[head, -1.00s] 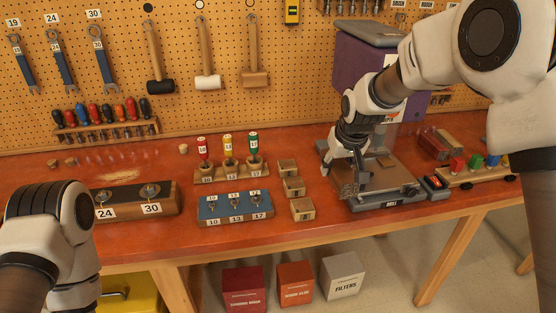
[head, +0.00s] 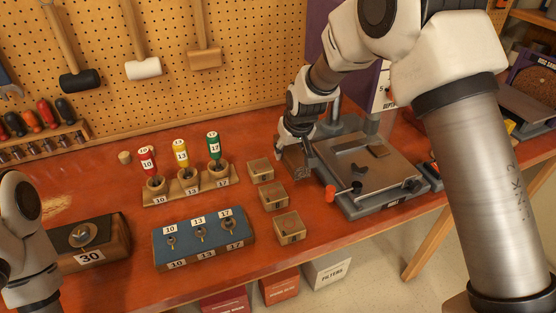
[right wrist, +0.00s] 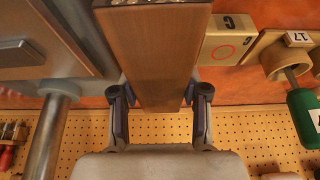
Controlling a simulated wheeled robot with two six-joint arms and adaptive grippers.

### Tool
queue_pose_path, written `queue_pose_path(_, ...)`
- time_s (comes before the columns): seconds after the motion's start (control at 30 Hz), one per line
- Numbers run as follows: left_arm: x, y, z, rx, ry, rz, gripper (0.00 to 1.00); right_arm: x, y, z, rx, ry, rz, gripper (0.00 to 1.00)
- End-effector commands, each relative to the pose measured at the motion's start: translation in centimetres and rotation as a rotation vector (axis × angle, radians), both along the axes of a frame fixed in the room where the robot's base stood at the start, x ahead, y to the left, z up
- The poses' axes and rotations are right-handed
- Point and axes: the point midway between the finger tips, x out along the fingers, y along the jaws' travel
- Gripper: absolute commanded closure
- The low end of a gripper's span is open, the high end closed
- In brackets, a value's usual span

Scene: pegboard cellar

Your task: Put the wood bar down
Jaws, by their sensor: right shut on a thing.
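The wood bar (right wrist: 158,55) is a long brown block between the two fingers of my right gripper (right wrist: 160,97) in the right wrist view. In the head view the right gripper (head: 297,142) points down beside the left edge of the drill press base, shut on the wood bar (head: 296,162). The bar hangs below the fingers, its speckled end toward the front. I cannot tell whether it touches the orange bench (head: 120,185). Part of my left arm shows at the left edge, but its gripper is out of view.
The grey drill press base (head: 365,165) stands right of the bar. Several small wooden boxes (head: 274,195) are close to its left. Farther left are the screwdriver stand (head: 190,188) and the blue key block (head: 204,242). Bare bench lies behind the boxes.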

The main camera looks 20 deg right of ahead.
Motion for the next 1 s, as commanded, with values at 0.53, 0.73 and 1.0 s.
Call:
queue_pose_path(0.53, 0.0, 0.0, 0.6, 0.000, -0.001, 0.000, 1.00, 0.1, 0.0, -4.6, 0.000, -0.001, 0.000, 0.97)
queue_pose_path(0.73, 0.0, 0.0, 0.5, 0.000, -0.001, 0.000, 1.00, 0.0, 0.0, -4.8, 0.000, -0.001, -0.001, 0.44)
queue_pose_path(1.0, 0.0, 0.0, 0.8, 0.000, -0.001, 0.000, 1.00, 0.1, 0.0, -4.3, 0.000, -0.001, -0.001, 0.44)
